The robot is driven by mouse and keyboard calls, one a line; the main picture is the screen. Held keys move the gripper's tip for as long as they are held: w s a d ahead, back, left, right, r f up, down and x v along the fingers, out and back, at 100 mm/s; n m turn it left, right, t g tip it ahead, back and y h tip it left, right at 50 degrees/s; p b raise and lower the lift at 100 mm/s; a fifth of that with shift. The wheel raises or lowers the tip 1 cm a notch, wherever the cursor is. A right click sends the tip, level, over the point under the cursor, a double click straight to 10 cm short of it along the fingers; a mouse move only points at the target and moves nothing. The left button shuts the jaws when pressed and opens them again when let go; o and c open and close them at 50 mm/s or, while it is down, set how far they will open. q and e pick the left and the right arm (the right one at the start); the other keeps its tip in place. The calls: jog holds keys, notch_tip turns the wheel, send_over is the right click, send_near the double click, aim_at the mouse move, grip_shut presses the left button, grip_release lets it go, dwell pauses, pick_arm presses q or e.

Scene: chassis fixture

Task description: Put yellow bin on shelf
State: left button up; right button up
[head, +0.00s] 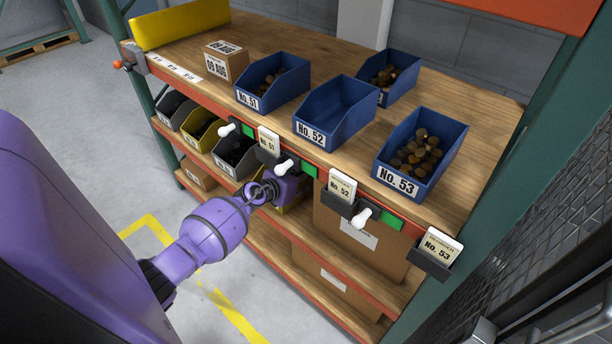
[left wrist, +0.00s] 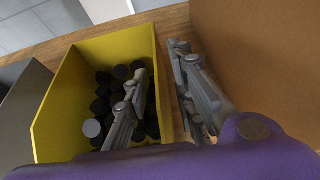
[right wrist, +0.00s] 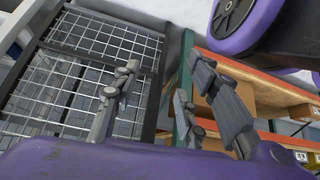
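A yellow bin (left wrist: 82,62) with black round parts in it stands on the middle shelf in the left wrist view. In the head view only a small part of this yellow bin (head: 297,205) shows, behind my left gripper (head: 272,187). My left gripper (left wrist: 160,68) is open across the bin's right wall, with one finger over the inside and the other outside. A gap shows between the fingers and the wall. Another yellow bin (head: 201,136) stands further left on that shelf. My right gripper (right wrist: 160,80) is open and empty, away from the shelf.
Blue bins No. 51 (head: 273,88), No. 52 (head: 335,112) and No. 53 (head: 420,150) stand on the wooden top shelf (head: 480,120). A cardboard box (left wrist: 260,60) is close right of the bin, a grey bin (left wrist: 22,105) left. A wire mesh frame (right wrist: 75,80) is near my right gripper.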

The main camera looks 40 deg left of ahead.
pick_arm(q)
jog(key=d+p+v, duration=0.1)
jog(key=p+v, duration=0.3)
jog(key=v, duration=0.7)
jog(key=s+d+f+m+g, duration=0.2)
jog(key=s+d+m, duration=0.5)
jog(key=s+m, duration=0.5)
jog(key=s+d+f+m+g, duration=0.2)
jog(key=s+d+f+m, duration=0.2)
jog(key=s+d+m, duration=0.4)
jog(key=s+d+f+m+g, duration=0.2)
jog(key=s+d+m, duration=0.5)
jog(key=s+m, duration=0.8)
jog(key=s+f, duration=0.1)
jog(key=s, duration=0.5)
jog(key=shift+d+m+y, duration=0.3)
jog(key=shift+m+y, duration=0.1)
